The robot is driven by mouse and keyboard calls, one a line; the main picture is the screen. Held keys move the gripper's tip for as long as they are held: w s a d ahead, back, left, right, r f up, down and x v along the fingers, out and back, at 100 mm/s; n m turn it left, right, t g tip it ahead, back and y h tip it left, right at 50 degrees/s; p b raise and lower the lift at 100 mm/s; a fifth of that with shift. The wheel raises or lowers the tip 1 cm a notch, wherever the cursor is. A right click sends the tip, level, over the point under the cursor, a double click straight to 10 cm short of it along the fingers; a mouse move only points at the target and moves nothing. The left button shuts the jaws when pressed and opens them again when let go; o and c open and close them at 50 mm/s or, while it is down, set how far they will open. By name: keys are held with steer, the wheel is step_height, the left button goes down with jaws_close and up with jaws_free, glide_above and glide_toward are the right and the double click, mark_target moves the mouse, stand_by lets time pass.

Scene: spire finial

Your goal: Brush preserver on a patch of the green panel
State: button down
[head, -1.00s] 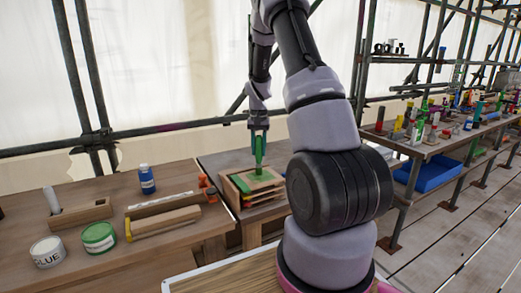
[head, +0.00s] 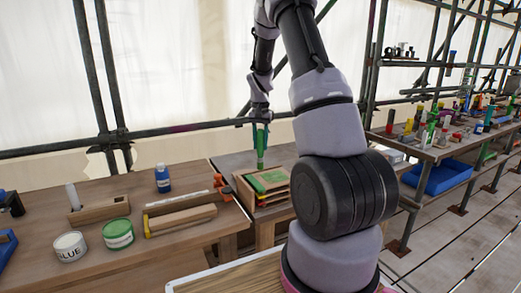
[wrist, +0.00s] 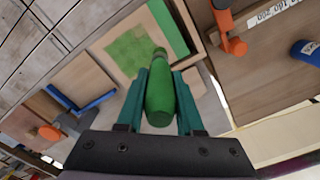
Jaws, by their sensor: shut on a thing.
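My gripper (head: 260,126) is shut on a green-handled brush (head: 261,150), held upright. In the wrist view the teal fingers (wrist: 160,95) grip the brush's green handle (wrist: 160,102); its lower end points toward the panel. Below it is the pale wooden panel (wrist: 100,60) with a green patch (wrist: 130,48) on its face and a green strip (wrist: 168,25) along one side. In the head view the green patch (head: 271,178) shows on top of the stacked panels, just right of the brush's lower end. I cannot tell whether the bristles touch the panel.
Left on the bench stand a green-labelled tin (head: 118,234), a glue tin (head: 69,246), a blue bottle (head: 163,179) and a wooden block (head: 181,219). An orange clamp (wrist: 230,35) is beside the panel.

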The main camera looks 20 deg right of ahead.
mark_target(261, 132)
steer(key=shift+r, duration=2.05)
